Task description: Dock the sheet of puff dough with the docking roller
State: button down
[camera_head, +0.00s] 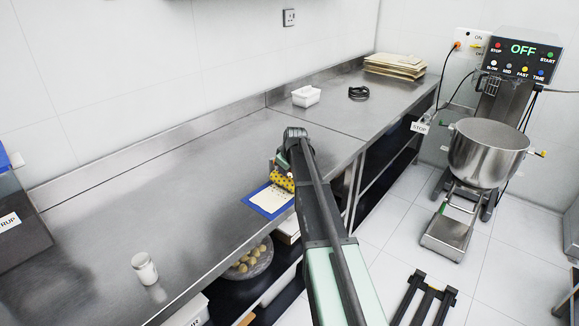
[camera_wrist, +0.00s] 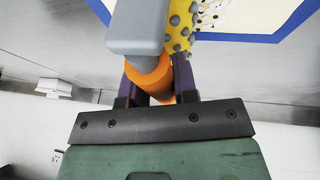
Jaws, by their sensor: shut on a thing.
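The docking roller (camera_head: 283,181) is yellow with grey studs; it also shows in the wrist view (camera_wrist: 181,28). My gripper (camera_wrist: 158,78) is shut on its orange handle, with a purple finger on each side. In the head view my gripper is mostly hidden behind my arm. The pale dough sheet (camera_head: 270,200) lies on a blue-bordered mat (camera_head: 251,203) at the bench's front edge. The roller is at the sheet's far end; whether it touches the dough I cannot tell. In the wrist view the dough (camera_wrist: 238,14) has small brown dots near the roller.
The steel bench (camera_head: 180,185) is mostly clear. A white jar (camera_head: 144,269) stands at the front left. A white tub (camera_head: 306,96), a black coil (camera_head: 358,93) and a stack of boards (camera_head: 395,66) are farther back. The mixer bowl (camera_head: 487,150) stands at right.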

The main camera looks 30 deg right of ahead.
jog(key=shift+s+a, duration=0.2)
jog(key=shift+a, duration=0.45)
jog(key=shift+s+a, duration=0.2)
jog(key=shift+a, duration=0.45)
jog(key=shift+s+a+f, duration=0.15)
jog(key=shift+s+a, duration=0.3)
jog(key=shift+a, duration=0.3)
jog(key=shift+s+a, duration=0.2)
jog(key=shift+a, duration=0.5)
jog(key=shift+s+a, duration=0.2)
jog(key=shift+a, duration=0.5)
jog(key=shift+s+a, duration=0.2)
jog(key=shift+a, duration=0.5)
jog(key=shift+s+a, duration=0.2)
jog(key=shift+a, duration=0.25)
jog(key=shift+s+a, duration=0.2)
jog(key=shift+a, duration=0.25)
jog(key=shift+s+a, duration=0.15)
jog(key=shift+a, duration=0.4)
jog(key=shift+s+a, duration=0.15)
jog(key=shift+a, duration=0.35)
notch_tip(320, 180, up, 7)
jog(key=p, duration=0.7)
